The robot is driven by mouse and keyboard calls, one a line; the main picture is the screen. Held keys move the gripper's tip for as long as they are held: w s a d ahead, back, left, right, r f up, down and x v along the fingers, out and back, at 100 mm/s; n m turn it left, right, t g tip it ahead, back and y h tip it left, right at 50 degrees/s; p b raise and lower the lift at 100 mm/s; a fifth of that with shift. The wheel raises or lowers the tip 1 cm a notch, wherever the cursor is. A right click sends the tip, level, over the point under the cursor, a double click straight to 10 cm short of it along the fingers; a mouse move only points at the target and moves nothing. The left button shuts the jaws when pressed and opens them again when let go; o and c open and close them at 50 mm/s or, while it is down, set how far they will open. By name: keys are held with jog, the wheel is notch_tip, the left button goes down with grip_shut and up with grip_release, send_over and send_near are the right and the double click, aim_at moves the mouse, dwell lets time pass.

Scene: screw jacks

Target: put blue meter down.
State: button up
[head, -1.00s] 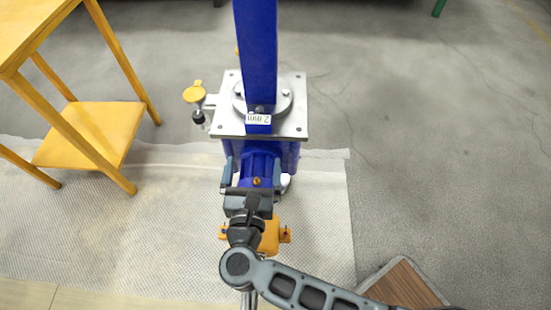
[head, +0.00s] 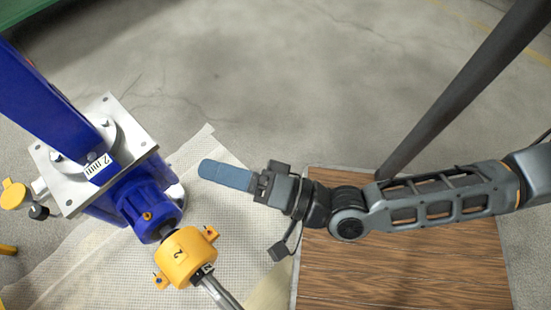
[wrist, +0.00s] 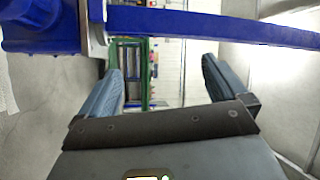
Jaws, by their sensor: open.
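A blue screw jack (head: 130,200) with a square metal plate (head: 105,165) stands at the left of the head view, its tall blue post leaning to the upper left. A small white label on it reads "2 mm". I cannot make out a separate blue meter. My gripper (head: 206,170) is to the right of the jack, apart from it, with blue-grey fingers pointing left. In the wrist view my gripper (wrist: 158,66) is open, and nothing is held between the fingers. A blue bar (wrist: 220,27) crosses beyond the fingertips.
A yellow housing (head: 187,257) marked 2, with a metal shaft, joins the jack's front. A wooden platform (head: 400,262) lies under my arm, with a dark slanted post (head: 460,90) behind. A pale mat (head: 75,265) lies below the jack. The grey floor beyond is clear.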

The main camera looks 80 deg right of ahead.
jog(key=s+r+n+g+y, duration=0.2)
jog(key=s+r+n+g, duration=0.2)
jog(key=s+n, duration=0.7)
jog(key=shift+d+r+n+g, duration=0.3)
jog(key=shift+d+n, duration=0.15)
jog(key=shift+n, duration=2.15)
